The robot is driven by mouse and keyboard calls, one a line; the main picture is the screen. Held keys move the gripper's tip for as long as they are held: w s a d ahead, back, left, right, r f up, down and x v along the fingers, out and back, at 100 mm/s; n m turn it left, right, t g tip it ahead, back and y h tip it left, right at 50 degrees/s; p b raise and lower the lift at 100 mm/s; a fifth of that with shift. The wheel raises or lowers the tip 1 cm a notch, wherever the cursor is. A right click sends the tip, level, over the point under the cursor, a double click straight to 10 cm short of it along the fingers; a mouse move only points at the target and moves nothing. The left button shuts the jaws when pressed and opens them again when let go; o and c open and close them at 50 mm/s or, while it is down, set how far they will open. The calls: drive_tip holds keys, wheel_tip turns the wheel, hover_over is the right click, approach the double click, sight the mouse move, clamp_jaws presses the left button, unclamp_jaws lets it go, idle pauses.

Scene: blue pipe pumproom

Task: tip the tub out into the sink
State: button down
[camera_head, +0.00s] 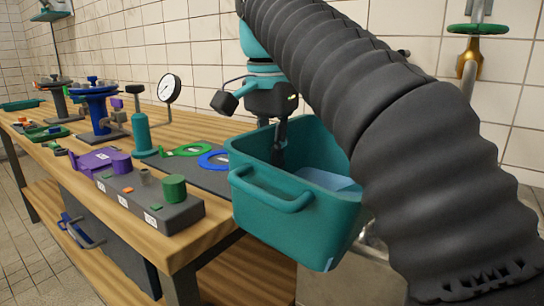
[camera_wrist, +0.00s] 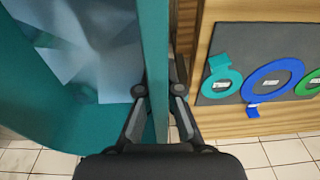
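The teal tub (camera_head: 262,208) hangs off the right end of the bench in the head view, with its rim sloping down to the right. A pale blue-grey mass shows inside it (camera_head: 330,180); I cannot tell whether it is liquid. My gripper (camera_head: 280,138) reaches down at the tub's far left wall. In the wrist view my gripper (camera_wrist: 159,92) has one finger on each side of the tub wall (camera_wrist: 154,45), closed on it. A grey box-like surface (camera_head: 322,287), perhaps the sink, shows partly below the tub; the tub and my arm hide the rest.
The wooden bench (camera_head: 175,250) stands close to the tub's left side. It carries a grey block with a green knob (camera_head: 174,188), a dark mat with rings (camera_head: 205,178), a gauge (camera_head: 168,88) and valves. A green-wheeled tap (camera_head: 477,29) is on the tiled wall.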

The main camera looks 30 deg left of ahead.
drive_tip(key=shift+w+d+r+g+y, duration=1.05)
drive_tip(key=shift+w+d+r+y, duration=0.3)
drive_tip(key=shift+d+r+y, duration=1.8)
drive_tip(key=shift+w+d+r+g+y, duration=1.2)
drive_tip(key=shift+d+r+y, duration=1.35)
drive_tip(key=shift+d+r, duration=1.05)
drive_tip(key=w+d+f+g+y, duration=0.1)
drive_tip(key=w+d+y, duration=0.1)
drive_tip(key=d, duration=0.3)
drive_tip(key=w+d+m+g+y, duration=0.1)
drive_tip(key=w+d+y, duration=0.2)
drive_tip(key=d, duration=0.3)
drive_tip(key=shift+d+f+y, duration=0.2)
drive_tip(key=shift+f+y, duration=0.15)
drive_tip(key=shift+y, duration=0.45)
